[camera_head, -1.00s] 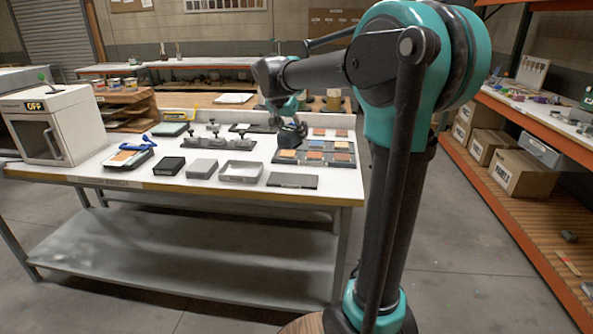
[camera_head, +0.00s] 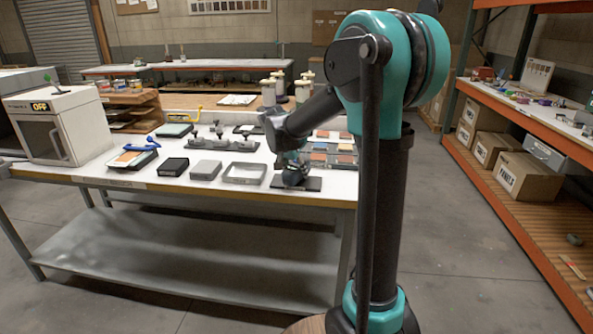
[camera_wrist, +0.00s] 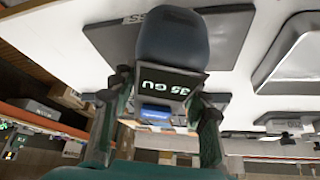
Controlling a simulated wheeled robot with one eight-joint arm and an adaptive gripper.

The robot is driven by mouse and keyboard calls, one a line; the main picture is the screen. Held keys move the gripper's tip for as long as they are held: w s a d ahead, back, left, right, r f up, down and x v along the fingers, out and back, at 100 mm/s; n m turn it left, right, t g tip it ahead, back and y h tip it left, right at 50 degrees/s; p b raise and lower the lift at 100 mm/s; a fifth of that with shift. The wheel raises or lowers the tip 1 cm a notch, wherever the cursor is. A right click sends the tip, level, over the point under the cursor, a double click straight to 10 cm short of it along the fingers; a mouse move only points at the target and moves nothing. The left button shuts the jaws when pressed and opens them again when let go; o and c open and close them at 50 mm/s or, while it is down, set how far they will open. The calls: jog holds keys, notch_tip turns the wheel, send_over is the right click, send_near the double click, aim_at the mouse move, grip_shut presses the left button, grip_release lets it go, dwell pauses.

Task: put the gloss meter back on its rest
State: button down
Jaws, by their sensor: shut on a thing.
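The gloss meter (camera_wrist: 173,45) is a dark, rounded block with a lit display reading "35 GU". My gripper (camera_wrist: 160,90) is shut on it, one finger on each side of the display end. In the head view the gloss meter (camera_head: 294,179) is a small dark shape under my gripper (camera_head: 291,165), over the front right of the table. Its rest, a flat dark plate (camera_wrist: 112,44) with partly hidden white lettering, lies beneath the meter; the rest (camera_head: 313,184) also shows in the head view. I cannot tell whether the meter touches the plate.
A grey open tray (camera_head: 245,181) lies just left of the plate on the white table. Grey and black blocks (camera_head: 173,166) stand further left. Colored panels (camera_head: 345,159) lie behind the plate, partly hidden by my arm. The table's front edge (camera_head: 240,196) is close to the plate.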

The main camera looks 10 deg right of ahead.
jog(key=shift+f, duration=0.1)
jog(key=c, duration=0.8)
grip_release()
jog(key=v, duration=1.2)
